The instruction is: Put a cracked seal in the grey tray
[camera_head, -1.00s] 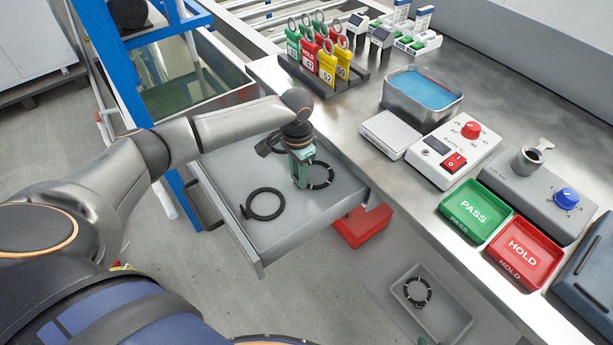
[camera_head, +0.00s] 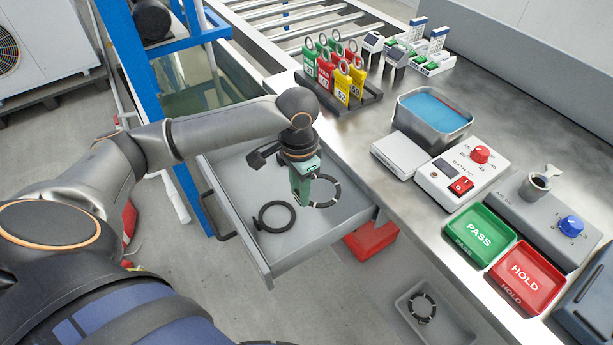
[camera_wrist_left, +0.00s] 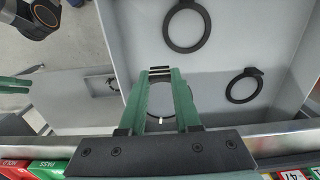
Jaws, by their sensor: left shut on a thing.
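My left gripper (camera_head: 303,198) points down over the open drawer (camera_head: 228,178), shut on a black ring seal (camera_head: 339,190) with pale marks. The seal also shows between the green fingers (camera_wrist_left: 160,72) in the left wrist view (camera_wrist_left: 161,119). I cannot tell whether it touches the drawer floor. A plain black ring seal (camera_head: 274,216) lies in the drawer, left of the gripper. Another (camera_head: 260,157) lies further back, partly hidden by the wrist. The grey tray (camera_head: 452,318) sits low at the bottom right, holding a pale-marked seal (camera_head: 422,307).
The steel bench edge runs along the drawer's right side. On the bench are a tag rack (camera_head: 340,92), a blue bath (camera_head: 432,110), a green PASS tray (camera_head: 480,234) and a red HOLD tray (camera_head: 525,275). A red bin (camera_head: 370,240) stands below the bench.

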